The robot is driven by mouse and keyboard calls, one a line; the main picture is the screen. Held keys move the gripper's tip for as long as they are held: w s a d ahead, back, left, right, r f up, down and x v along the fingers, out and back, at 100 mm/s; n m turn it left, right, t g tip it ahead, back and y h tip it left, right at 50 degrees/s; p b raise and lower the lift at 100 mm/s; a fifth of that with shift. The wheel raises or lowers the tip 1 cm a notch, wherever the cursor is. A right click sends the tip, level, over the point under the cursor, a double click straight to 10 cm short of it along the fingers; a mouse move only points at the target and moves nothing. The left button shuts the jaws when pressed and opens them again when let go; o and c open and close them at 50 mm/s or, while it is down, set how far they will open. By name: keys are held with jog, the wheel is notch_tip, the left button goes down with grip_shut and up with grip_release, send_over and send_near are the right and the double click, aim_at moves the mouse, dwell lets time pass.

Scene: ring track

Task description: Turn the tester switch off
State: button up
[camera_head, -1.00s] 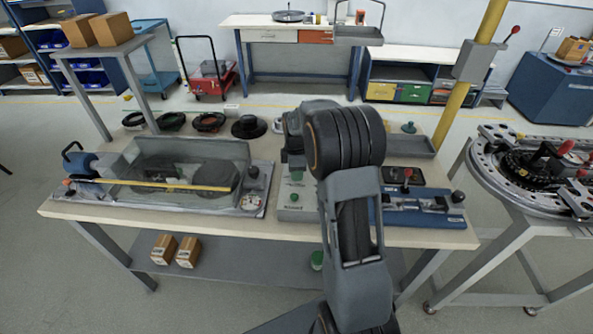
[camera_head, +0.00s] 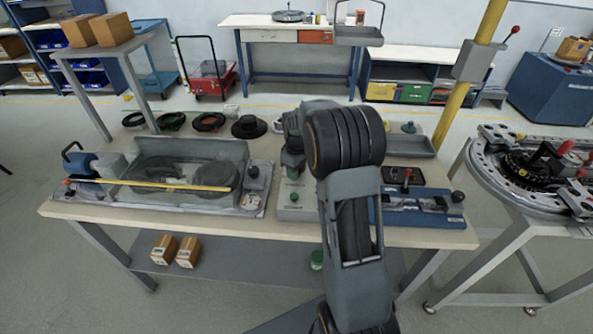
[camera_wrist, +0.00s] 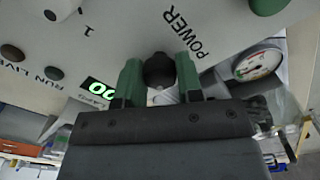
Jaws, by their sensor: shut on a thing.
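In the wrist view, the tester's pale grey panel (camera_wrist: 125,28) fills the top of the picture, seen at a tilt, with the word POWER printed beside a dark rounded switch (camera_wrist: 159,69). My gripper (camera_wrist: 159,80) has its green fingers on either side of this switch and is shut on it. The switch's exact position is unclear, since the fingers and gripper body cover part of it. A green lit display (camera_wrist: 98,88) shows zeros.
The workbench (camera_head: 150,219) holds a clear-covered rig (camera_head: 190,172) at left and a blue fixture (camera_head: 425,217) at right. A round track table (camera_head: 520,205) stands further right.

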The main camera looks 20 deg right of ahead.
jog(key=m, duration=0.5)
jog(key=shift+m, duration=2.4)
jog(key=shift+r, duration=0.1)
jog(key=o, duration=0.9)
notch_tip(320, 180, up, 14)
jog(key=shift+f, duration=0.15)
